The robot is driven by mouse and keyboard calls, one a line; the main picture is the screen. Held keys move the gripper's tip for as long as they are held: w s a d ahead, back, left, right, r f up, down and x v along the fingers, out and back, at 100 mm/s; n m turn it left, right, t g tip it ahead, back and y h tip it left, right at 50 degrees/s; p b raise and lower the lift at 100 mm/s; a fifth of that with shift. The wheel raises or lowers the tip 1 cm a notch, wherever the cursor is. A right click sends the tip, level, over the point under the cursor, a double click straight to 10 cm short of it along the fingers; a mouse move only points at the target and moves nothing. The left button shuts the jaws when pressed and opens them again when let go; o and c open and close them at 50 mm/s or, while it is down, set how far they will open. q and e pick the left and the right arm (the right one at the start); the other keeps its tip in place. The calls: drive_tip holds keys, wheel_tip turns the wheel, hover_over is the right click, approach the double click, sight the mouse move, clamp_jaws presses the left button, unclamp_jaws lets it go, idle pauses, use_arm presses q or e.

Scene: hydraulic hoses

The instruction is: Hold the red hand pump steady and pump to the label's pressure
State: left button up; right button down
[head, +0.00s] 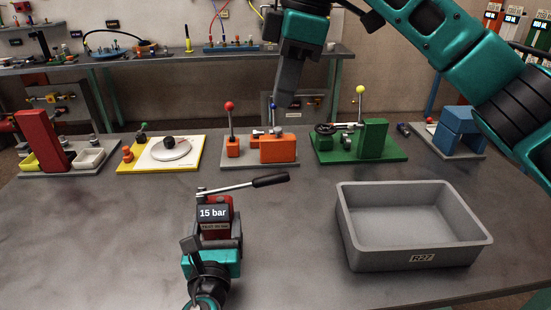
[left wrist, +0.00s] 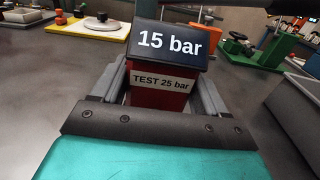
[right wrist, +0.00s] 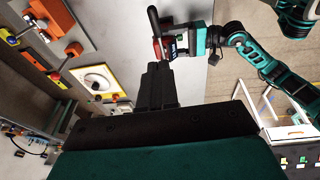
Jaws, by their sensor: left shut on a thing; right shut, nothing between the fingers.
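The red hand pump (head: 226,204) stands on the grey table at front centre. Its dark display reads 15 bar (head: 212,213), and its label (left wrist: 164,82) reads TEST 25 bar in the left wrist view. Its silver lever with a black grip (head: 270,181) points right, slightly raised. My left gripper (head: 216,240) is shut on the pump body, its fingers on both sides. My right gripper (head: 284,101) is shut and empty, above and behind the lever, apart from it. In the right wrist view its closed fingers (right wrist: 158,78) show with the pump (right wrist: 164,47) beyond.
A grey bin (head: 418,258) labelled R27 stands at the right. Along the back edge are a yellow-based dial plate (head: 160,153), an orange lever fixture (head: 278,149), a green fixture (head: 374,141) and a blue block (head: 461,128). The table left of the pump is clear.

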approach(288, 177)
drive_tip(key=a+f, duration=0.4)
drive_tip(key=f, duration=0.1)
drive_tip(key=shift+w+a, duration=0.15)
drive_tip(key=shift+w, duration=0.2)
drive_tip(key=shift+w+f, duration=0.15)
drive_tip(key=shift+f, duration=0.4)
drive_tip(key=f+y, duration=0.1)
drive_tip(key=d+f+y, duration=0.1)
drive_tip(key=f, duration=0.1)
drive_tip(key=f+y, duration=0.1)
drive_tip(key=shift+d+f+y, duration=0.3)
drive_tip(key=shift+d+f, duration=0.1)
drive_tip(key=shift+d+f+y, duration=0.15)
drive_tip(key=shift+f+y, duration=0.45)
drive_tip(key=shift+f, duration=0.25)
